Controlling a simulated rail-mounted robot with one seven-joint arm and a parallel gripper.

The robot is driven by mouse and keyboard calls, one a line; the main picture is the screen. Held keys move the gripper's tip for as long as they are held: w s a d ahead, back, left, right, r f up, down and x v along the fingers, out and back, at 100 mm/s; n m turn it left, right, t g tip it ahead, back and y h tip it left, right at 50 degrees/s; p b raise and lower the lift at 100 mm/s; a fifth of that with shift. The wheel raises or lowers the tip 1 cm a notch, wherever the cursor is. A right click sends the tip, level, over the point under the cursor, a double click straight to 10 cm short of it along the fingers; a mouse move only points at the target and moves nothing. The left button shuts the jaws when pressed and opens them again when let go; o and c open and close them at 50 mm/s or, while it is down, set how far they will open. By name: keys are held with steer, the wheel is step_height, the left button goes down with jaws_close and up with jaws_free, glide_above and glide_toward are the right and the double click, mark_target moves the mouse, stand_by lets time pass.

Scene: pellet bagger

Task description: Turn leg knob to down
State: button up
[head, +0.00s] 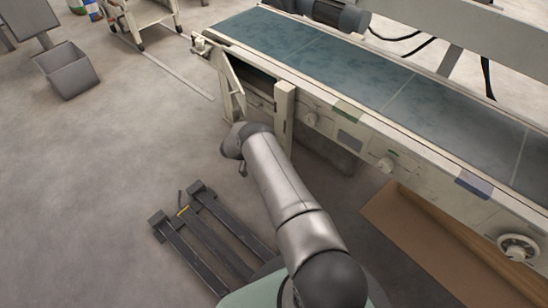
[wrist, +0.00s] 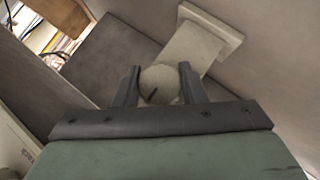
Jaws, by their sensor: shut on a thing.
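In the wrist view a pale round knob (wrist: 161,78) sits between the two dark fingers of my gripper (wrist: 158,84), one finger on each side. The gripper is shut on the knob. A short dark slanted mark shows on the knob's face, left of its middle. In the head view my arm reaches to the conveyor's cream-coloured leg (head: 284,112). The gripper's fingers and the held knob are hidden there by my arm's end. I cannot tell from these views which way the knob's setting points.
The conveyor (head: 340,62) with its blue-green belt runs across the upper right. A dark pallet-like frame (head: 205,235) lies on the floor. Open floor is on the left.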

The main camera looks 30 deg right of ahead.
steer(key=shift+w+d+r, duration=0.1)
steer(key=o, duration=1)
steer(key=p+v, duration=0.4)
steer(key=v, duration=1.3)
steer(key=shift+r, duration=0.1)
